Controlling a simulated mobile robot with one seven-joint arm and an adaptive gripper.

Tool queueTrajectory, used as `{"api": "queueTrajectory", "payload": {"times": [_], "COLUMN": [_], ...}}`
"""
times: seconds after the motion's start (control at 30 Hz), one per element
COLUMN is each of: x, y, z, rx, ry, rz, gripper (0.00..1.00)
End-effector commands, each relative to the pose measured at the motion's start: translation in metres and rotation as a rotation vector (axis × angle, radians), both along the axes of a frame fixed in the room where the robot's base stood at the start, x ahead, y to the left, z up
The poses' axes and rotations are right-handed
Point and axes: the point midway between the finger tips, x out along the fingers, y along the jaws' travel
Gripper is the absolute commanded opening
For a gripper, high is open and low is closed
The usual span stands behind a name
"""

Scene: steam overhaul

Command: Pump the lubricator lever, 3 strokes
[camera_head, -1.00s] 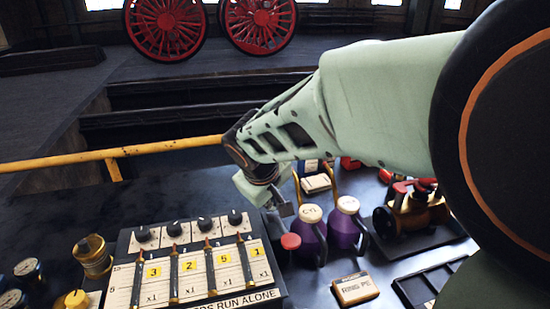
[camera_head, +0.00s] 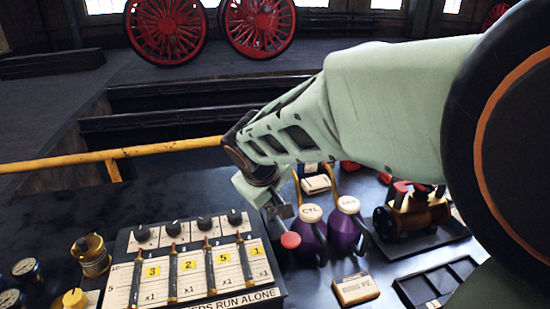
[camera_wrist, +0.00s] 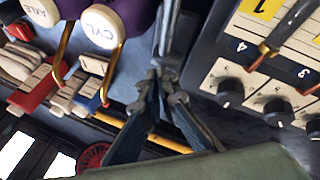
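The lubricator (camera_head: 130,245) is a box with a sloped white face, black knobs and sliders, at the lower left of the head view. A red round knob (camera_head: 290,240), apparently the end of its lever, stands just off the box's right side. The lever's arm is mostly hidden. My gripper (camera_head: 284,211) points down just above and behind the red knob. In the wrist view its fingers (camera_wrist: 167,45) lie together with no clear gap, and I see nothing held between them. I cannot tell whether the fingertips touch the lever.
Purple oil cans with cream caps, one marked CYL (camera_head: 312,214), stand close right of my gripper. A boxed item (camera_head: 355,289), a black tray (camera_head: 440,284) and a brass-and-red model (camera_head: 412,212) are farther right. A yellow rail (camera_head: 150,149) runs behind the bench.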

Motion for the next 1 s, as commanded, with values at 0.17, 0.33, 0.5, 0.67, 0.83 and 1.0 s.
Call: {"api": "queueTrajectory", "payload": {"times": [0.17,0.33,0.5,0.67,0.83,1.0], "x": [-0.0080,-0.0086,-0.0091,-0.0094,-0.0097,-0.0097], "y": [-0.0061,-0.0064,-0.0069,-0.0076,-0.0081,-0.0083], "z": [-0.0175,-0.0198,-0.0219,-0.0239,-0.0250,-0.0247], "rx": [-0.014,-0.013,-0.013,-0.013,-0.013,-0.013], "ry": [0.031,0.032,0.032,0.031,0.032,0.032], "rz": [-0.011,-0.012,-0.013,-0.014,-0.016,-0.016], "gripper": [0.00,0.00,0.00,0.00,0.00,0.00]}}
